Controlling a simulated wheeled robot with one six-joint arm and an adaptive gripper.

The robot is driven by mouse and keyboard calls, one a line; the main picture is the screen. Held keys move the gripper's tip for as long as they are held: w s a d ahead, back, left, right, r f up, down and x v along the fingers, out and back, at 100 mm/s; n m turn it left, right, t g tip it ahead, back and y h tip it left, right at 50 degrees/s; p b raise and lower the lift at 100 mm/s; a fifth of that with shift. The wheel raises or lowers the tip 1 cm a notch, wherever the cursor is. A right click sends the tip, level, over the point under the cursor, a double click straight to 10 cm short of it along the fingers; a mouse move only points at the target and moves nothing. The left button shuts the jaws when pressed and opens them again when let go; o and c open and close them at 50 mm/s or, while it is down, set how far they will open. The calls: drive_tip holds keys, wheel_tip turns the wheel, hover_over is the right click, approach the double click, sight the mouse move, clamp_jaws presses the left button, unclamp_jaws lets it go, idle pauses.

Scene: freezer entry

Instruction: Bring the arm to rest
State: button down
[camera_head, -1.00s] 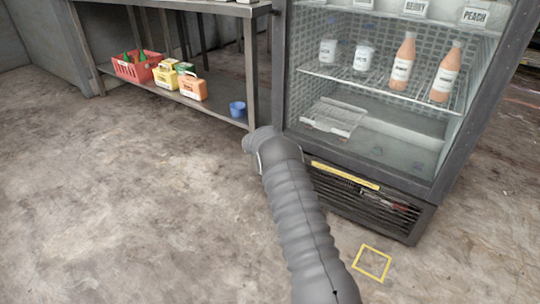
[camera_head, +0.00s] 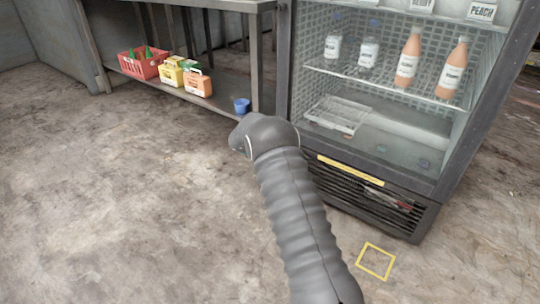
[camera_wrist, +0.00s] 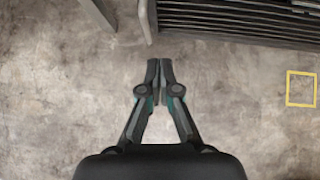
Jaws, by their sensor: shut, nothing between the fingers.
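My arm (camera_head: 290,205) reaches up from the bottom of the head view, in a grey ribbed sleeve, and bends over at its elbow in front of the cooler's left corner. My gripper is hidden behind the arm in the head view. In the wrist view my gripper (camera_wrist: 158,72) is shut and empty, with its fingertips together over bare concrete floor. The cooler's dark base grille lies beyond the fingertips.
A glass-fronted cooler (camera_head: 375,165) with bottles on a wire shelf stands right of the arm. A metal table (camera_head: 172,90) at the back left holds a red crate (camera_head: 141,65), cartons and a blue cup (camera_head: 241,105). A yellow square (camera_head: 376,262) marks the floor. The left floor is clear.

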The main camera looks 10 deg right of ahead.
drive_tip(key=s+a+r+n+t+y, duration=0.1)
drive_tip(key=a+n+y, duration=0.2)
drive_tip(key=a+n, duration=0.35)
drive_tip(key=s+a+n+t+y, duration=0.15)
drive_tip(key=a+n, duration=0.25)
drive_tip(key=n, duration=0.5)
drive_tip(key=s+a+r+n+g+y, duration=0.3)
drive_tip(key=s+a+r+n+y, duration=0.35)
drive_tip(key=s+r+n, duration=0.55)
drive_tip(key=s+d+r+n+h, duration=0.1)
drive_tip(key=s+d+r+n, duration=0.3)
drive_tip(key=s, duration=1)
drive_tip(key=s+d+r+n+h+p, duration=0.1)
drive_tip(key=s+r+n, duration=0.6)
drive_tip(key=s, duration=0.7)
drive_tip(key=s+d+r+n+h, duration=0.2)
drive_tip(key=s+d+r+n, duration=0.4)
drive_tip(key=s, duration=0.8)
drive_tip(key=shift+s+d+h, duration=0.25)
drive_tip(key=shift+d+h, duration=0.1)
drive_tip(key=shift+h, duration=0.05)
